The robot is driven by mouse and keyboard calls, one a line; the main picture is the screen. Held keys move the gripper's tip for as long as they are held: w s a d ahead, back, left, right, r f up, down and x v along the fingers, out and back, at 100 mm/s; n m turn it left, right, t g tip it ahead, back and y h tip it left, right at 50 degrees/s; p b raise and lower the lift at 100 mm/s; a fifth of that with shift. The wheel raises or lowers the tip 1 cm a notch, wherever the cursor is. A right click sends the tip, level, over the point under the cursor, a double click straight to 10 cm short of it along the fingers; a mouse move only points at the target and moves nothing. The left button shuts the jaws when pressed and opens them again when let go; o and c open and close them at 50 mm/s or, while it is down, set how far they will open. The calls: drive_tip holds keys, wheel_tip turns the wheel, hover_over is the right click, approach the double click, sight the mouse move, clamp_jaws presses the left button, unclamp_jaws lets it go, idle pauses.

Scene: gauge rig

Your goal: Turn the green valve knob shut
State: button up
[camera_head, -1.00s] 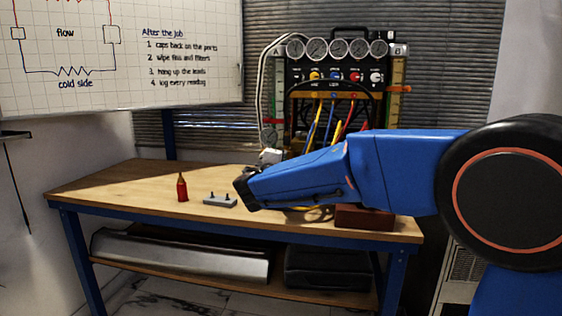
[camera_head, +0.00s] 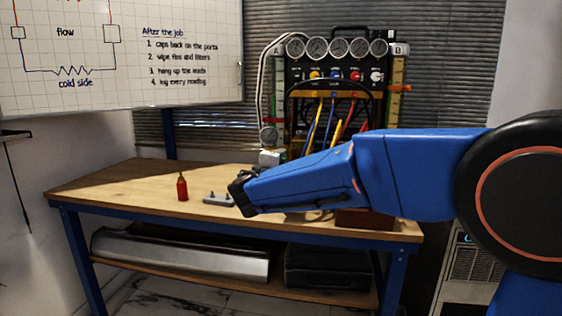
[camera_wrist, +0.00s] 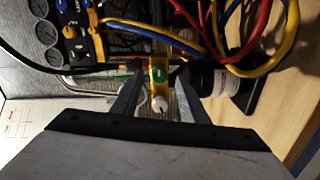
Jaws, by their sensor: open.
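In the wrist view, a small green part (camera_wrist: 159,74) with a pale centre shows on a yellow upright strip; it looks like the green valve knob. A white round knob (camera_wrist: 160,104) sits below it in the picture. My gripper (camera_wrist: 157,92) is open, one finger on each side of these two in the picture; I see no contact. In the head view my gripper (camera_head: 240,193) is a dark end pointing left over the bench, near the small grey block. I cannot pick out the green knob in the head view.
The gauge rig (camera_head: 337,75) stands at the back of the bench (camera_head: 120,186), with coloured hoses hanging. A red bottle (camera_head: 182,188) and a grey block with pegs (camera_head: 217,199) are on the bench. A brown box (camera_head: 362,219) lies under my arm. The bench's left part is clear.

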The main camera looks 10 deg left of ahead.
drive_tip(key=s+a, duration=0.1)
drive_tip(key=s, duration=1.3)
drive_tip(key=shift+s+a, duration=0.15)
drive_tip(key=shift+a, duration=0.2)
drive_tip(key=shift+d, duration=0.1)
drive_tip(key=d+f+m+g+h, duration=0.2)
drive_tip(key=d, duration=0.7)
drive_tip(key=d+f+m+g+h, duration=0.2)
drive_tip(key=d, duration=0.7)
drive_tip(key=s+d+f+m+g, duration=0.2)
drive_tip(key=s+d+f+g, duration=0.15)
drive_tip(key=d, duration=0.55)
drive_tip(key=s+d+f+m+g, duration=0.1)
drive_tip(key=s+d+f+g, duration=0.15)
drive_tip(key=s+d, duration=0.4)
drive_tip(key=s+d+f+m+g+y, duration=0.2)
drive_tip(key=s+d+f+m, duration=0.3)
drive_tip(key=s+d, duration=0.4)
drive_tip(key=s+f+m+y, duration=0.1)
drive_tip(key=s+f+y, duration=0.1)
drive_tip(key=s+f, duration=0.2)
drive_tip(key=s+f+m+g+y, duration=0.1)
drive_tip(key=s+f+y, duration=0.1)
drive_tip(key=s, duration=0.6)
drive_tip(key=shift+s+a+f+m, duration=0.25)
drive_tip(key=shift+a+f, duration=0.2)
drive_tip(key=shift+f, duration=0.45)
drive_tip(key=shift+o, duration=0.4)
drive_tip(key=shift+w, duration=0.1)
